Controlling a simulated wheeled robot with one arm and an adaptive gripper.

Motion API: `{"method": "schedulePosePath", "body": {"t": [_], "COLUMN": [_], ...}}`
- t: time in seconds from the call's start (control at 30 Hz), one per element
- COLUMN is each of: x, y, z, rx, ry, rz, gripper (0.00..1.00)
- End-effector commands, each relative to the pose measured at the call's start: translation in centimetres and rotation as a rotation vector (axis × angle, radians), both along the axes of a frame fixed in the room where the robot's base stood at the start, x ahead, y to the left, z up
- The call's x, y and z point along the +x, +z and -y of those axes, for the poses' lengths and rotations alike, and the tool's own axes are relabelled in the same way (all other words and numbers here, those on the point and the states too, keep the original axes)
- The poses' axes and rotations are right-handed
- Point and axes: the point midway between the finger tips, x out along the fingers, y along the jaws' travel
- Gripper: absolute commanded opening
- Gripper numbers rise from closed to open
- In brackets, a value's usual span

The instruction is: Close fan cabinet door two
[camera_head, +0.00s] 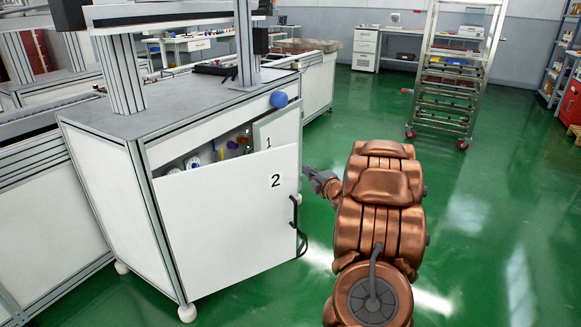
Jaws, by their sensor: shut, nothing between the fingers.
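Fan cabinet door two (232,215) is a white panel marked "2" on the front of the white cabinet (105,187). It stands ajar, with a gap above its top edge showing the inside. A black handle (299,228) is at its right edge. Door one (275,131), marked "1", stands open behind door two, partly hidden by it. My gripper (312,175) is small in view, just right of door two's right edge, above the handle's height. It is shut and empty. I cannot tell whether it touches the door.
Colored knobs and round white items (218,153) show inside the cabinet. A metal rack trolley (447,85) stands at the back right. The green floor (490,215) to the right is clear.

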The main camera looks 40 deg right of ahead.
Motion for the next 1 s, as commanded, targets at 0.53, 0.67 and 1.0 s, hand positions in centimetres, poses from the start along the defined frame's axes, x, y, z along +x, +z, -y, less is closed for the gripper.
{"method": "schedulePosePath", "body": {"t": [0.53, 0.67, 1.0], "x": [3.1, 5.0, 9.5], "y": [-1.0, -1.2, -1.1], "z": [1.5, 1.9, 3.0], "rx": [-0.052, -0.049, -0.051], "ry": [0.034, 0.033, 0.032], "rz": [0.060, 0.056, 0.057], "gripper": [0.00, 0.00, 0.00]}}
